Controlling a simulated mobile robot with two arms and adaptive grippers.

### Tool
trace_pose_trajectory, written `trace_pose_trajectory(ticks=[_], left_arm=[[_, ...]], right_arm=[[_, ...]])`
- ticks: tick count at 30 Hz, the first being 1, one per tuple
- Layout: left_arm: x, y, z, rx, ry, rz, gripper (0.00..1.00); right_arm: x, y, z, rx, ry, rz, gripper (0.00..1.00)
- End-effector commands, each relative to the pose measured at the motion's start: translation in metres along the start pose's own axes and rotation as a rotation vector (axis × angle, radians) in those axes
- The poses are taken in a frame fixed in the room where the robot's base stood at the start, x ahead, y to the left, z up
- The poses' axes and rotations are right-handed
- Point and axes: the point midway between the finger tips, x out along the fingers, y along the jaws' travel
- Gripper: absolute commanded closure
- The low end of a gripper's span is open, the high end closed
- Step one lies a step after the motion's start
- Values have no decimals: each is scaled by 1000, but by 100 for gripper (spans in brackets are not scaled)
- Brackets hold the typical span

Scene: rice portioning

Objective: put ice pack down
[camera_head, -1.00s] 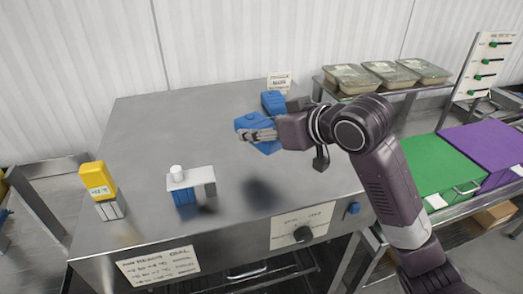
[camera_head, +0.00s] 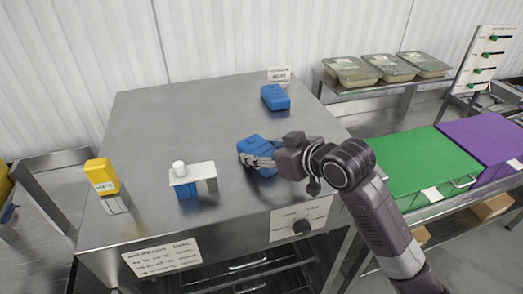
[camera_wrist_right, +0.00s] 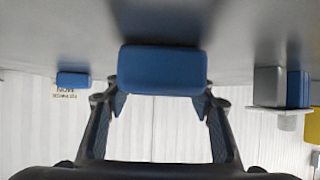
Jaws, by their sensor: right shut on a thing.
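A blue ice pack (camera_head: 256,150) is held by my right gripper (camera_head: 262,161) over the front right part of the steel table (camera_head: 150,130). In the right wrist view the ice pack (camera_wrist_right: 163,70) sits between the two fingers of my right gripper (camera_wrist_right: 162,105). It is at or very close to the tabletop; I cannot tell if it touches. A second blue pack (camera_head: 275,97) lies at the back right of the table and also shows in the right wrist view (camera_wrist_right: 72,79). My left gripper is not in view.
A small white stand (camera_head: 193,174) with a blue block under it is at the front left. A yellow device (camera_head: 102,176) stands at the left edge. A green box (camera_head: 420,170) and a purple box (camera_head: 485,145) are at right. The table's middle is clear.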

Motion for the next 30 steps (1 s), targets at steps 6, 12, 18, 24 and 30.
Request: trace_pose_trajectory(ticks=[6,12,18,24,30], left_arm=[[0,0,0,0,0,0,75],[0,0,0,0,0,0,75],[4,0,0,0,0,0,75],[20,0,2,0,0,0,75],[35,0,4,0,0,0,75]], right_arm=[[1,0,2,0,-2,0,32],[1,0,2,0,-2,0,32],[-6,0,0,-1,0,0,32],[-38,1,2,-3,3,2,32],[-82,1,1,-4,3,3,32]])
